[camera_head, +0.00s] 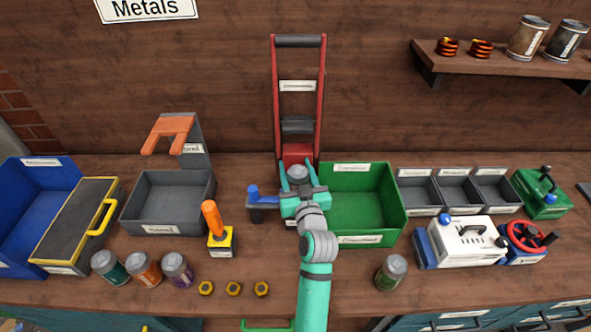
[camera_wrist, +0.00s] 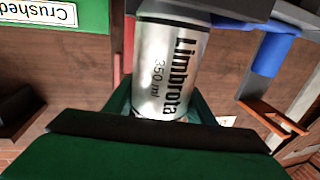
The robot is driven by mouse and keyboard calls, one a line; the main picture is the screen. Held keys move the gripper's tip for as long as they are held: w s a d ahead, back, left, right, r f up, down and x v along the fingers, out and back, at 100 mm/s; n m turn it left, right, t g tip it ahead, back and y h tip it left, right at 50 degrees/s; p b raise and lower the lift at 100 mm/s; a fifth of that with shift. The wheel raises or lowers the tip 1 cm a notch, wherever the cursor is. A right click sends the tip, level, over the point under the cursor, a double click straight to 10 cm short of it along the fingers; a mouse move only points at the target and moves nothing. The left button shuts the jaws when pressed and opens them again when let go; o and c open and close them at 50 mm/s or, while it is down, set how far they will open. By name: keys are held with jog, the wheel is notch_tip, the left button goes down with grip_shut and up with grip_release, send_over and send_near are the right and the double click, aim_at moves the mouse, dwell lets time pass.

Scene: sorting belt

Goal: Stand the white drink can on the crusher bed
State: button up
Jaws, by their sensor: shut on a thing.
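The white drink can, silvery-white with "Limbrota 350 ml" print, fills the upper middle of the wrist view (camera_wrist: 168,65). Its grey top (camera_head: 297,172) shows between the fingers in the head view. My gripper (camera_head: 297,180) is shut on the can, a green finger on each side of it. The can crusher (camera_head: 321,95) is a tall red frame with a dark handle bar at its top, against the back wall. The can is at the foot of this frame, in front of its red block (camera_head: 297,154). My gripper and arm hide most of the bed, so I cannot tell whether the can touches it.
A blue-handled lever (camera_head: 254,193) stands close left of my gripper. A green bin (camera_head: 396,205) is close on the right. A grey bin (camera_head: 163,228) and an orange-handled device (camera_head: 212,220) stand farther left. Several cans and brass nuts line the front.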

jog(key=shift+f, duration=0.25)
jog(key=shift+f, duration=0.15)
jog(key=o, duration=1)
